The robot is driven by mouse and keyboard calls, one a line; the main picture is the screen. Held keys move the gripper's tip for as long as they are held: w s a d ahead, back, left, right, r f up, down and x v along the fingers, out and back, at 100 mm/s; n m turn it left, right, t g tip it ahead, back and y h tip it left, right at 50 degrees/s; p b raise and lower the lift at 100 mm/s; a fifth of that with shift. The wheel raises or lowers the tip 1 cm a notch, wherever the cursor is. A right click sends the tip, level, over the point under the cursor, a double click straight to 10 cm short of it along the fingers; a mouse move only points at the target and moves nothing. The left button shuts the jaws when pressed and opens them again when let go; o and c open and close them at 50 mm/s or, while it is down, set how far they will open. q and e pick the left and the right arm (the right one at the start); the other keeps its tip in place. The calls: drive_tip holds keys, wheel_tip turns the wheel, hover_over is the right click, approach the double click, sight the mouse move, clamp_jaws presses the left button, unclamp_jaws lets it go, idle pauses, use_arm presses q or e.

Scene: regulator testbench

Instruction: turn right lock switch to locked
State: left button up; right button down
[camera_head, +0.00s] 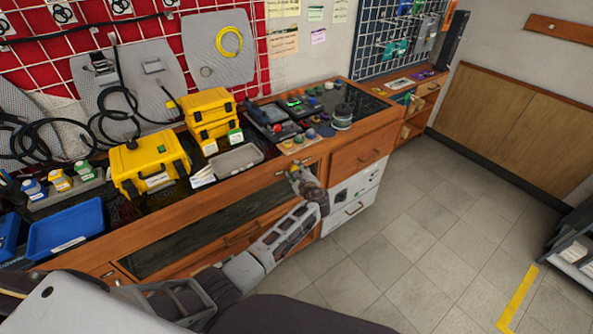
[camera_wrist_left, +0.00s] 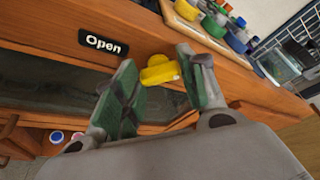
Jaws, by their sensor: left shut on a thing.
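The yellow lock switch (camera_wrist_left: 160,71) is on the wooden front of the bench, just right of a black "Open" label (camera_wrist_left: 103,42) in the left wrist view. My left gripper (camera_wrist_left: 157,66) has its green-padded fingers on either side of the switch and is shut on it. In the head view my left gripper (camera_head: 298,175) is at the bench front, below the countertop edge, and covers the switch. My right gripper is not in view.
A dark glass panel (camera_head: 190,243) lies left of the gripper in the bench front. The countertop holds yellow cases (camera_head: 150,165), a grey tray (camera_head: 236,160), blue bins (camera_head: 65,230) and several coloured knobs. White drawers (camera_head: 352,200) stand to the right. The tiled floor (camera_head: 430,200) is clear.

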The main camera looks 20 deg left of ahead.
use_arm(q)
drive_tip(key=shift+f, duration=0.1)
idle(0.4)
drive_tip(key=o, duration=1)
drive_tip(key=shift+s+d, duration=0.1)
drive_tip(key=v, duration=1.2)
